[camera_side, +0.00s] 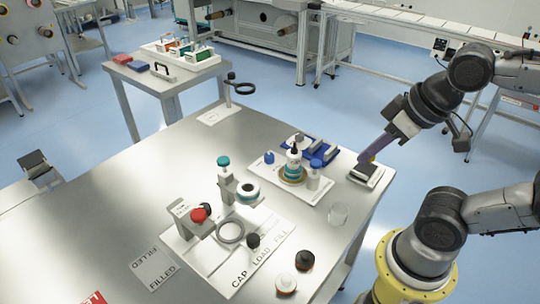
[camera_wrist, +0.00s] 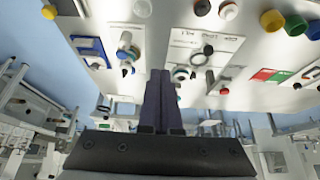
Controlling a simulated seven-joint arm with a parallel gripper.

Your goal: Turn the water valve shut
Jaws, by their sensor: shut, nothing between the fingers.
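No part in view is plainly marked as the water valve, and I cannot tell which one it is. A red knob (camera_side: 198,215) sits on a grey bracket at the left of the white station plate (camera_side: 237,284) labelled CAP, LOAD, FILL. A black knob (camera_side: 253,241) stands on the same plate, right of a grey ring (camera_side: 231,232). My gripper (camera_side: 367,158) is shut and empty, pointing down over a small grey block at the table's right edge; contact is unclear. In the wrist view its dark fingers (camera_wrist: 160,73) are together.
A white tray (camera_side: 309,197) with bottles and a blue holder (camera_side: 322,150) lies just left of my gripper. A clear beaker (camera_side: 338,214) stands in front of it. The table's left part is mostly clear.

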